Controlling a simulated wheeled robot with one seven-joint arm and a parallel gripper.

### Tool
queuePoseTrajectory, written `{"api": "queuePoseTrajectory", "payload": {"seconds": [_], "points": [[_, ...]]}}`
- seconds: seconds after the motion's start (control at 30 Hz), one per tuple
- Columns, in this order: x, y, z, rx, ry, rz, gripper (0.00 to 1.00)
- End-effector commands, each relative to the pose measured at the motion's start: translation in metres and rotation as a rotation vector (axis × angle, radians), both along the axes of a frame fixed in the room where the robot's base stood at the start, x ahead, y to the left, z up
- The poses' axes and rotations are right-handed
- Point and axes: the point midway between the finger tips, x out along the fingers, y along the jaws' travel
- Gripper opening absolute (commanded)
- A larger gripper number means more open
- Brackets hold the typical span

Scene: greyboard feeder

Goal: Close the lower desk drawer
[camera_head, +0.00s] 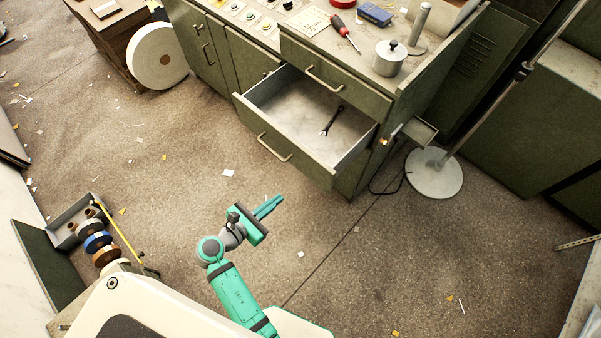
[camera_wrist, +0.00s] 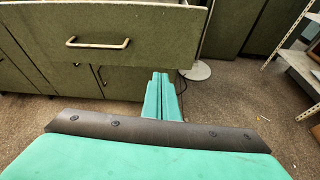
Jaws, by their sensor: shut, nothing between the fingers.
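The lower desk drawer (camera_head: 262,145) is pulled well out of the green-grey desk, with a metal bar handle (camera_head: 274,148) on its front. A dark wrench (camera_head: 332,121) lies inside it. The upper drawer (camera_head: 325,85) above it looks shut. My gripper (camera_head: 268,207) is shut and empty, in front of the open drawer and apart from it. In the wrist view my fingers (camera_wrist: 162,97) are together, and a drawer front with a bar handle (camera_wrist: 97,43) shows ahead, up and to the left.
The desk top holds a metal pot (camera_head: 389,58), a red screwdriver (camera_head: 345,32) and a blue box (camera_head: 375,13). A stand with a round base (camera_head: 434,174) is right of the desk. A large white roll (camera_head: 158,56) is at the left. The floor before the drawer has only paper scraps.

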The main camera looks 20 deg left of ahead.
Motion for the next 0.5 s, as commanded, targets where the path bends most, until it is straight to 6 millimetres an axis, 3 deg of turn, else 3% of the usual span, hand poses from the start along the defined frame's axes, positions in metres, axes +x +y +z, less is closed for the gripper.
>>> {"api": "queuePoseTrajectory", "payload": {"seconds": [0.2, 0.5], "points": [[0.005, 0.013, 0.018, -0.106, -0.029, 0.002, 0.00], [0.040, -0.001, 0.006, -0.107, -0.028, -0.002, 0.00]]}}
